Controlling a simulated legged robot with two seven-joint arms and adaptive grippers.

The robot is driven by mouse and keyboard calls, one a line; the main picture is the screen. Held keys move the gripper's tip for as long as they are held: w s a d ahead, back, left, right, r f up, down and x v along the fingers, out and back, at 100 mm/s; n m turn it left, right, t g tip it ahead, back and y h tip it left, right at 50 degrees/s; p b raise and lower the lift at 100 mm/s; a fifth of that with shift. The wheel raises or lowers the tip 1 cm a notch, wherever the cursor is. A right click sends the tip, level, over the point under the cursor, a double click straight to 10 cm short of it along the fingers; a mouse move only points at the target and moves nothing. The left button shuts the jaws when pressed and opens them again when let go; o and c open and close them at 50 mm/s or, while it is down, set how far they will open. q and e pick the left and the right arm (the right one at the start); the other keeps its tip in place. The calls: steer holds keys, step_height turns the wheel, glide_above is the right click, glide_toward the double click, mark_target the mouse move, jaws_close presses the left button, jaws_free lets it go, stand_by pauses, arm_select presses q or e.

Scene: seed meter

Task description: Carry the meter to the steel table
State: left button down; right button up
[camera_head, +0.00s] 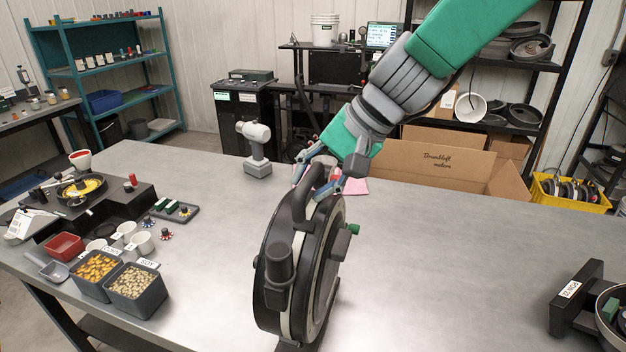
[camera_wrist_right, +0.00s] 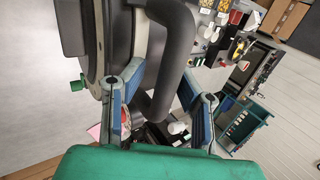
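The meter (camera_head: 318,275) is a black and pale round disc unit with a curved handle at its top and a green knob on its right side. It stands upright near the front middle of the grey steel-topped table (camera_head: 430,260). My right gripper (camera_head: 322,178) is at the handle, coming down from the upper right. In the right wrist view, the meter's handle (camera_wrist_right: 175,60) lies between the two blue-sided fingers (camera_wrist_right: 160,105), which are spread with gaps visible beside it. My left gripper is in neither view. The meter's foot is partly cut off by the frame's lower edge.
Bins of seed (camera_head: 138,288), cups and a black stand crowd the table's left side. A labelled black stand (camera_head: 575,300) is at the right edge. The table between the meter and that stand is clear.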

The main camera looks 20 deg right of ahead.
steer(key=shift+a+r, duration=0.1)
steer(key=shift+r, duration=0.15)
steer(key=p+v, duration=0.2)
steer(key=v, duration=0.9)
steer(key=shift+d+r, duration=0.25)
steer(key=shift+r, duration=0.05)
steer(key=shift+s+a, duration=0.1)
steer(key=shift+a, duration=0.15)
